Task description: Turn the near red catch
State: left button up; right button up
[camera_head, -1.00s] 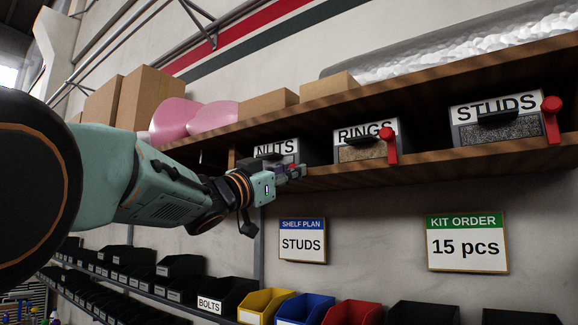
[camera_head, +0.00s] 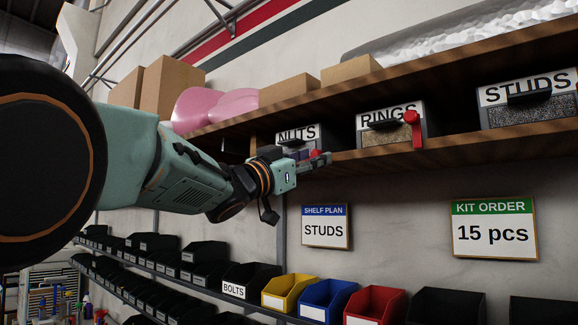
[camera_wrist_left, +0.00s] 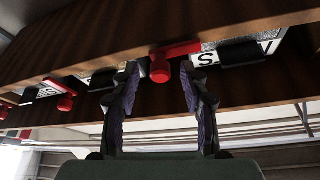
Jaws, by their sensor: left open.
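Three bins marked NUTS (camera_head: 297,135), RINGS (camera_head: 388,118) and STUDS (camera_head: 525,90) stand on a wooden shelf. The red catch (camera_head: 315,154) by the NUTS bin is mostly hidden behind my left gripper (camera_head: 318,163) in the head view. The left wrist view shows a red catch knob (camera_wrist_left: 160,70) between the open fingers of my left gripper (camera_wrist_left: 160,85), with a red bar beside it; contact cannot be told. The RINGS catch (camera_head: 415,133) hangs upright with its knob on top. My right gripper is not in view.
Cardboard boxes (camera_head: 170,88) and pink bags (camera_head: 215,107) are on the shelf. Below hang a shelf plan sign (camera_head: 325,227) and a kit order sign (camera_head: 494,228). Coloured bins (camera_head: 328,297) stand lower down.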

pick_arm(q)
jog(key=v, duration=1.1)
jog(key=shift+s, duration=0.2)
jog(key=shift+w, duration=0.1)
